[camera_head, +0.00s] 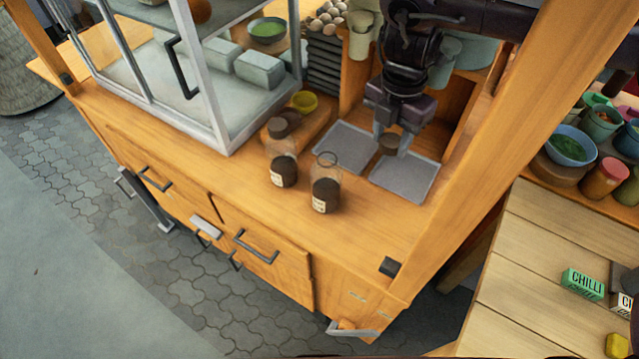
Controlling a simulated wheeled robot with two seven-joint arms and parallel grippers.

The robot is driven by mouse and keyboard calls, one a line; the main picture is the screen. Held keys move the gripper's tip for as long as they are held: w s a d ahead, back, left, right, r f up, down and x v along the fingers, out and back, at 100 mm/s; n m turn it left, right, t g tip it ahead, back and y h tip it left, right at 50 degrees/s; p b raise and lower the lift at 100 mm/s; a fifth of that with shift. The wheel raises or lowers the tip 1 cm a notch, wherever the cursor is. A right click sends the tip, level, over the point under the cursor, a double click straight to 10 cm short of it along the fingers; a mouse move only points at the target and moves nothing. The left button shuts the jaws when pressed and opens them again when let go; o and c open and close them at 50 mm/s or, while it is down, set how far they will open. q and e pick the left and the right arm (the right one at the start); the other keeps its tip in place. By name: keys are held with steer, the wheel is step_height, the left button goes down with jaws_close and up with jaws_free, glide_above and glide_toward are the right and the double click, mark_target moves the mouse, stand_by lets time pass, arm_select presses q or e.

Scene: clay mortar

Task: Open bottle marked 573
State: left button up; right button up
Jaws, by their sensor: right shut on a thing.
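Two clear glass bottles with dark contents and small white labels stand upright on the wooden counter. The bottle on the right (326,192) has no lid, and its open rim shows. The bottle on the left (284,172) wears a brown lid (279,128). The label numbers are too small to read. My right gripper (392,141) is shut on a round brown lid (389,145). It holds this lid to the right of the open bottle, over the grey trays, apart from both bottles. My left gripper is not in view.
Two flat grey trays (405,182) lie on the counter. A wooden post (500,140) rises at the right. The counter's front strip is clear.

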steer(key=n, duration=0.3)
steer(key=shift+s+a+p, duration=0.15)
steer(key=shift+a+p, duration=0.2)
steer(key=n, duration=0.1)
steer(key=n+p, duration=0.1)
steer(key=n, duration=0.1)
steer(key=a+n, duration=0.1)
steer(key=n, duration=0.1)
steer(key=shift+s+f, duration=0.1)
steer(key=shift+s, duration=0.25)
steer(key=a+n+p, duration=0.1)
steer(key=n+p, duration=0.1)
steer(key=n, duration=0.4)
steer(key=n+b, duration=0.1)
glide_above(362, 214)
step_height(362, 214, down, 16)
steer(key=shift+r, duration=0.15)
steer(key=shift+f, duration=0.9)
step_height(362, 214, down, 3)
steer(key=shift+f, duration=0.1)
